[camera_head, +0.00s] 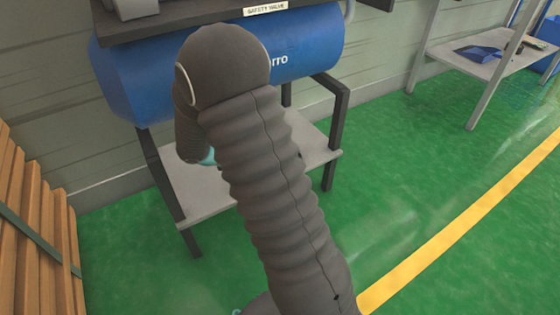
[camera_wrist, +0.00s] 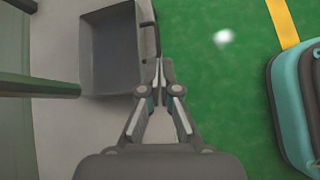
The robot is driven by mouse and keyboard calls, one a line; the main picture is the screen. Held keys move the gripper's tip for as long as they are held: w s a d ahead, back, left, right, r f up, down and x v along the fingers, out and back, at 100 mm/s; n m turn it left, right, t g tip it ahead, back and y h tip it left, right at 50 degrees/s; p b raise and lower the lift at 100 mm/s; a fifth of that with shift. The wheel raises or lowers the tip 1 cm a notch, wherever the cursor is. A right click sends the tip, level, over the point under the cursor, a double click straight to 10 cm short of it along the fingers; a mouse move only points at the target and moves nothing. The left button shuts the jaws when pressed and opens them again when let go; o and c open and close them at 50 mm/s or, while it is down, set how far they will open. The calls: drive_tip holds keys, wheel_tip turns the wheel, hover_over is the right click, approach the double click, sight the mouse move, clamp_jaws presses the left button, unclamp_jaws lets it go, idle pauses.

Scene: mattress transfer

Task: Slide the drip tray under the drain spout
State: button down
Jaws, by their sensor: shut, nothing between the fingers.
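The drip tray (camera_wrist: 108,88) is a grey open box with a dark handle (camera_wrist: 157,38) on its right side, at the top of the wrist view. It sits on the grey lower shelf (camera_wrist: 55,130) of the tank stand. My gripper (camera_wrist: 161,72) is shut and empty, its fingertips right by the tray's right edge near the handle; I cannot tell whether they touch. In the head view my arm hides the gripper and the tray. I cannot make out the drain spout in either view.
A blue tank (camera_head: 135,80) rests above the shelf on a dark stand with legs (camera_head: 172,195). Wooden slats (camera_head: 40,225) stand at the left. A side table (camera_head: 490,68) is at the upper right.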

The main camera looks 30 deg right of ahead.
drive_tip(key=w+f+n, duration=0.1)
drive_tip(key=f, duration=0.1)
drive_tip(key=w+f+n+h, duration=0.1)
drive_tip(key=f, duration=0.2)
drive_tip(key=w+f+n, duration=0.1)
drive_tip(key=f, duration=0.2)
drive_tip(key=shift+w+d+f+n+t+b, duration=0.1)
drive_tip(key=shift+w+f+n+t+b, duration=0.05)
drive_tip(key=shift+w+n+t+b, duration=0.25)
drive_tip(key=d, duration=0.7)
drive_tip(key=w+d, duration=0.1)
drive_tip(key=d, duration=0.3)
drive_tip(key=shift+w+d, duration=0.1)
drive_tip(key=shift+d, duration=0.05)
drive_tip(key=shift+w+d+f+b, duration=0.1)
drive_tip(key=shift+d+f+b, duration=0.15)
drive_tip(key=shift+f+b, duration=0.4)
drive_tip(key=shift+f, duration=0.25)
